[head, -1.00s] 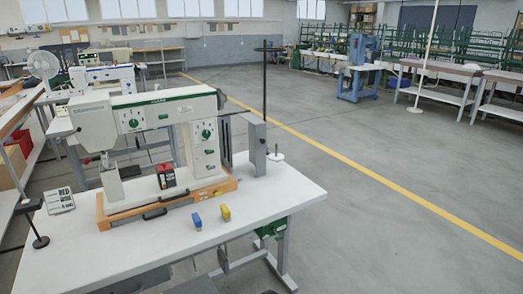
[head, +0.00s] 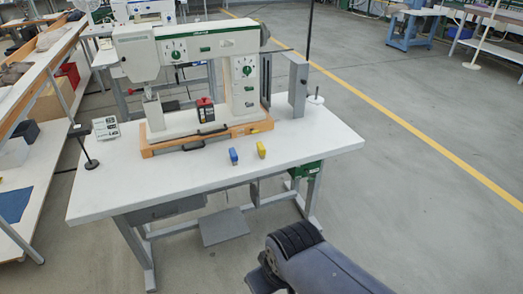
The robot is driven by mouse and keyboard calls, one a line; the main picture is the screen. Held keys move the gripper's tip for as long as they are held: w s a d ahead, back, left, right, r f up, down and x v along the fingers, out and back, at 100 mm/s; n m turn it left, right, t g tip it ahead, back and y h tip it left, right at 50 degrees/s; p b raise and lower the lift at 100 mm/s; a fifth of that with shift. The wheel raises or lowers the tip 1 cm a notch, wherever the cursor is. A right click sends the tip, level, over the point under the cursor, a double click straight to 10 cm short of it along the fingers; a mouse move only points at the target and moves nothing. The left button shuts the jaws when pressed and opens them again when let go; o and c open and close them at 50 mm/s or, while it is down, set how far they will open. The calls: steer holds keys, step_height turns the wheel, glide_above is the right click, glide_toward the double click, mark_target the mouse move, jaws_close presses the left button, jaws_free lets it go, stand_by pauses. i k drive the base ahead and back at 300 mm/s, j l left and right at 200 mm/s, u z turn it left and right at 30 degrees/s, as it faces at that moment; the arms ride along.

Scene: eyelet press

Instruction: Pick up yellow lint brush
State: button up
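The yellow lint brush (head: 261,150) is a small yellow object standing on the white table, near its front edge and in front of the sewing machine. A similar small blue object (head: 234,156) stands just to its left, with a small gap between them. Part of my dark grey arm shows at the bottom right, in front of the table and apart from the brush. I cannot make out my gripper's fingers.
A white and green machine (head: 190,80) on an orange wooden base fills the back of the white table (head: 130,185). A red and black box (head: 206,112) is on that base. A black stand (head: 86,150) is at the left. The table's front right is clear.

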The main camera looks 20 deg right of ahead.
mark_target(260, 149)
steer(key=i+z, duration=0.25)
steer(key=i, duration=0.45)
steer(key=i+j+z, duration=0.25)
steer(key=i, duration=0.45)
steer(key=l, duration=0.1)
